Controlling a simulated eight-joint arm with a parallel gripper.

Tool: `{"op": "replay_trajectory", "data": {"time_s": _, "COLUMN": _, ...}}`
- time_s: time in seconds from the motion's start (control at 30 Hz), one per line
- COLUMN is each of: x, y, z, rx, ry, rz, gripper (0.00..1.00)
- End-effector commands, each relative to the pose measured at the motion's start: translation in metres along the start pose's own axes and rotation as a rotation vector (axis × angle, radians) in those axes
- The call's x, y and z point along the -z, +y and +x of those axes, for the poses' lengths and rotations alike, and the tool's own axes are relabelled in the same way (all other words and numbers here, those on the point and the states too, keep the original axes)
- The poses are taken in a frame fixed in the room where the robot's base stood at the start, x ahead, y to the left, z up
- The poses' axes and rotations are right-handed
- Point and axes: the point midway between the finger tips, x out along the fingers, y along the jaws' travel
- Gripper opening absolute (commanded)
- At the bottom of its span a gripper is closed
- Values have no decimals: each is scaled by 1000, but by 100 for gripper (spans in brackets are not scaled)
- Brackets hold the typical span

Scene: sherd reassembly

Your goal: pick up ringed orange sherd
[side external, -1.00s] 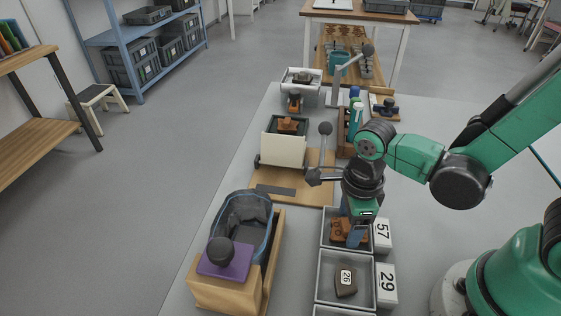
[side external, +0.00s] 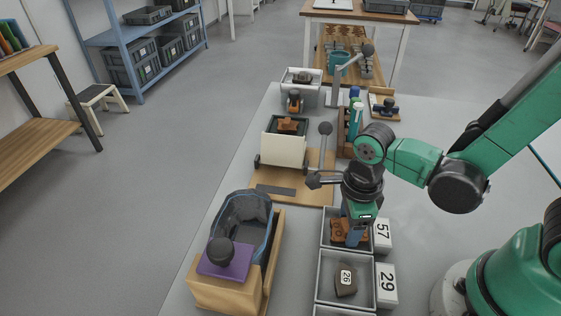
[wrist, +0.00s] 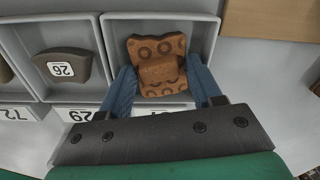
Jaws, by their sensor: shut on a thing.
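The ringed orange sherd (wrist: 158,50) lies in the tray (wrist: 205,40) marked 57, with dark ring marks on its face. In the wrist view a smaller orange-brown piece (wrist: 160,70) sits across its middle; I cannot tell whether it is separate. My gripper (wrist: 163,85) reaches down into this tray, its two blue fingers on either side of the orange pieces. It is shut on the ringed orange sherd. In the side view the sherd (side external: 338,231) shows partly behind my gripper (side external: 356,236).
The neighbouring tray (side external: 319,290) marked 29 holds a dark sherd labelled 26 (side external: 346,279). A clear blue-tinted bin (side external: 243,222) and a purple pad with a dark knob (side external: 222,258) stand to the left. A wooden board with a jointed stand (side external: 325,160) lies behind.

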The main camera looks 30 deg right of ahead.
Motion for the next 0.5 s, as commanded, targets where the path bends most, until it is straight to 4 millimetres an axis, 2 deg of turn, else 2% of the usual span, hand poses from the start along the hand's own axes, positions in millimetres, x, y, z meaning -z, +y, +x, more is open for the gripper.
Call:
{"op": "replay_trajectory", "data": {"time_s": 0.27, "x": 0, "y": 0, "z": -4, "rx": 0, "ry": 0, "rz": 0, "gripper": 6}}
{"op": "replay_trajectory", "data": {"time_s": 0.5, "x": 0, "y": -1, "z": -20, "rx": 0, "ry": 0, "rz": 0, "gripper": 6}}
